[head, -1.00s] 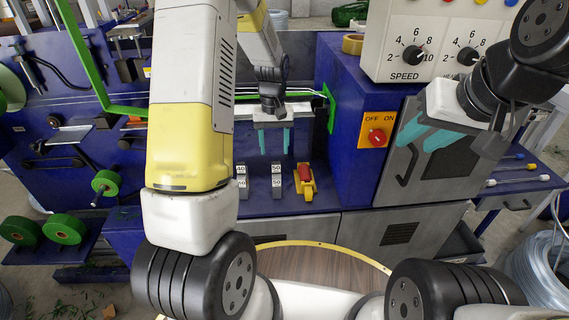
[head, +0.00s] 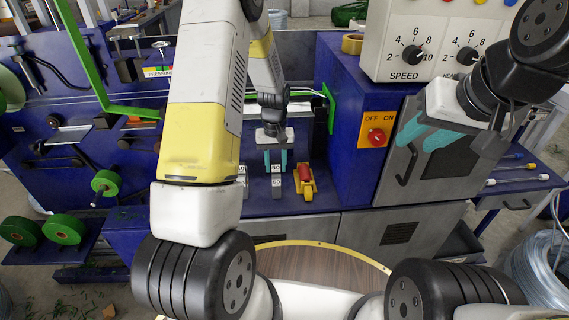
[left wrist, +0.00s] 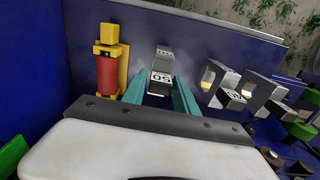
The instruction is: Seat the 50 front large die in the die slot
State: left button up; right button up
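A grey die labelled 50 (head: 277,183) stands on the blue bench, with a second 50 label (head: 276,169) just behind it. In the left wrist view a 50 label (left wrist: 161,78) is upside down between my fingertips. My left gripper (head: 275,160) points down over the 50 dies, its teal fingers one on each side. They look open, with nothing lifted. Contact with the die is unclear. My right gripper (head: 425,136) is open and empty in front of the machine's grey door. I cannot clearly make out the die slot.
Grey 40 dies (left wrist: 234,96) stand to the left of the 50 dies in the head view, partly hidden by my left arm. A yellow tool with a red part (head: 305,181) stands close on their right. The blue machine cabinet (head: 345,110) rises further right.

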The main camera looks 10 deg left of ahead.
pick_arm(q)
grip_shut()
dwell(1.1)
